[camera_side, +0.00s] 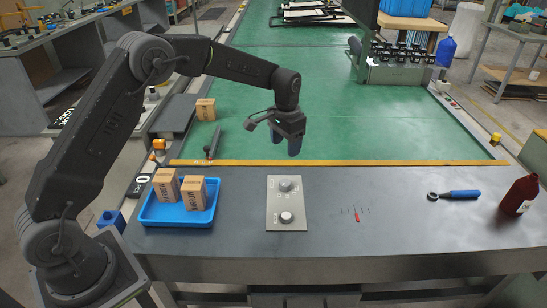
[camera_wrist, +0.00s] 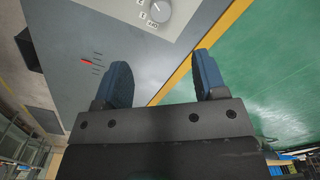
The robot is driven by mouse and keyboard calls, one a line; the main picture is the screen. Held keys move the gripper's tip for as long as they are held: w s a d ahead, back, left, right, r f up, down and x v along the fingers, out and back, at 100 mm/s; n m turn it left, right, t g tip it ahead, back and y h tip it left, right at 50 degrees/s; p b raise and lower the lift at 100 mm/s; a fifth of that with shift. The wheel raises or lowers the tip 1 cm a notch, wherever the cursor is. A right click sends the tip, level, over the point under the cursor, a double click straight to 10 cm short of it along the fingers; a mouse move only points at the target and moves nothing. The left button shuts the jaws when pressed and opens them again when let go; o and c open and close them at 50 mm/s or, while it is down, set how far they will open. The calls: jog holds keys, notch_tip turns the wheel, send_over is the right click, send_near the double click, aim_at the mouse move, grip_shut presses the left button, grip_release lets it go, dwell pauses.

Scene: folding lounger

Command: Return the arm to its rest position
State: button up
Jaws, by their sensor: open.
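My gripper (camera_side: 287,145) hangs from my bent arm in the side view, over the far edge of the grey bench and the green floor behind it. Its two blue fingers point down and are apart. In the wrist view my gripper (camera_wrist: 163,88) also shows its blue fingers spread, with nothing between them. The grey panel with two knobs (camera_side: 287,218) lies on the bench, nearer the front than the gripper and apart from it. Part of this panel and one knob (camera_wrist: 160,10) show at the top of the wrist view.
A blue tray (camera_side: 165,217) with two cardboard boxes stands at the bench's left. A red-marked scale (camera_side: 357,216) lies right of the panel. A blue-handled tool (camera_side: 463,194) and a dark red bottle (camera_side: 519,193) are at the right. Another box (camera_side: 205,109) sits behind the bench.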

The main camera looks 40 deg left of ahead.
jog(key=s+d+r+t, duration=0.2)
jog(key=s+r+t, duration=0.1)
jog(key=s+r, duration=1.25)
jog(key=s+n+t, duration=0.1)
jog(key=s+t, duration=0.1)
jog(key=s, duration=1.6)
jog(key=shift+d+n+t, duration=0.3)
jog(key=shift+d, duration=0.05)
